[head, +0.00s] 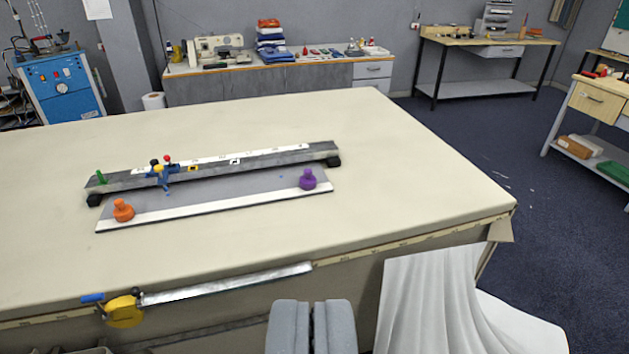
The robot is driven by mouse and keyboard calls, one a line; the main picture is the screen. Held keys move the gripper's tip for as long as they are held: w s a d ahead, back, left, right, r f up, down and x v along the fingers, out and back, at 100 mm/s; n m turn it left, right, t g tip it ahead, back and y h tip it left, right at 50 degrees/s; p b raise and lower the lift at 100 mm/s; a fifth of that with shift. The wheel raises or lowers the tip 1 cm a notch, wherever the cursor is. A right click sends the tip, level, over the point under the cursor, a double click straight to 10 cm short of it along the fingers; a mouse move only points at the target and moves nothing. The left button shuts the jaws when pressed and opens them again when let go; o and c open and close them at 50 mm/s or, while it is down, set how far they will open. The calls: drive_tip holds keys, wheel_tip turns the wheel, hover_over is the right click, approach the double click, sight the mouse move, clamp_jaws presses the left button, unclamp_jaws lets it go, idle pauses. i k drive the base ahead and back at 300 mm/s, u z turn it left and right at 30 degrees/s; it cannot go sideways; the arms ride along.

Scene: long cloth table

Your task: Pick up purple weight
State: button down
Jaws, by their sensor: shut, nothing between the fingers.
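The purple weight (308,179) stands upright near the right end of a flat grey board with a white front edge (215,210) on the cloth table. An orange weight (123,210) stands at the board's left end. My gripper (312,305) shows at the bottom centre, in front of the table's near edge. Its two grey fingers are shut and hold nothing. The gripper is well apart from the purple weight, which lies farther off and almost straight above it in the picture.
A dark rail (215,168) with small coloured parts lies just behind the board. A metal bar with a yellow handle (124,311) runs along the table's near edge. White cloth (430,300) hangs at the right front corner. The table's right side (420,170) is clear.

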sight(308, 182)
drive_tip(key=u, duration=0.05)
drive_tip(key=i, duration=1)
drive_tip(key=z, duration=1.7)
drive_tip(key=k, duration=1.4)
drive_tip(key=u, duration=1.2)
drive_tip(key=i, duration=0.4)
drive_tip(key=u, duration=0.05)
